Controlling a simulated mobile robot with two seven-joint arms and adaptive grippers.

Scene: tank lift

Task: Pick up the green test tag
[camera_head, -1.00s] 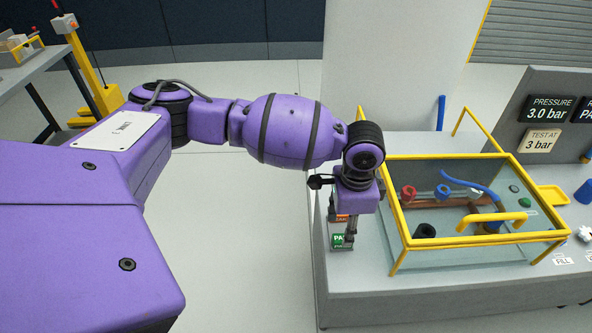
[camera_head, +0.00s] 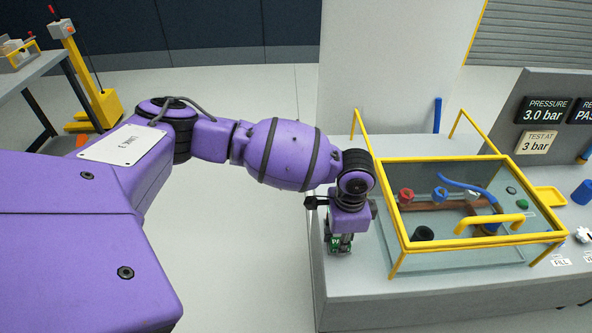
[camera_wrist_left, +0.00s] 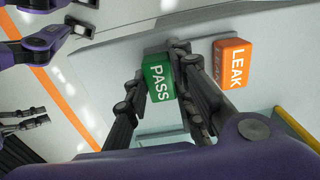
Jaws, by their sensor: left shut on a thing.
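The green tag (camera_wrist_left: 158,77), marked PASS, sits between the two fingers of my left gripper (camera_wrist_left: 155,80) in the left wrist view. The fingers are shut on its sides. In the head view, my left gripper (camera_head: 340,243) points down at the bench's left end, and only bits of the green tag (camera_head: 333,243) show below the wrist. I cannot tell whether the tag still touches the bench. My right gripper does not show in the head view; dark finger-like parts at the left of the wrist view may be it, too unclear to judge.
An orange tag (camera_wrist_left: 233,63) marked LEAK lies beside the green one, close to one finger. The yellow-framed water tank (camera_head: 400,245) stands just right of my gripper on the grey bench (camera_head: 350,290). Open floor (camera_head: 240,250) lies left of the bench.

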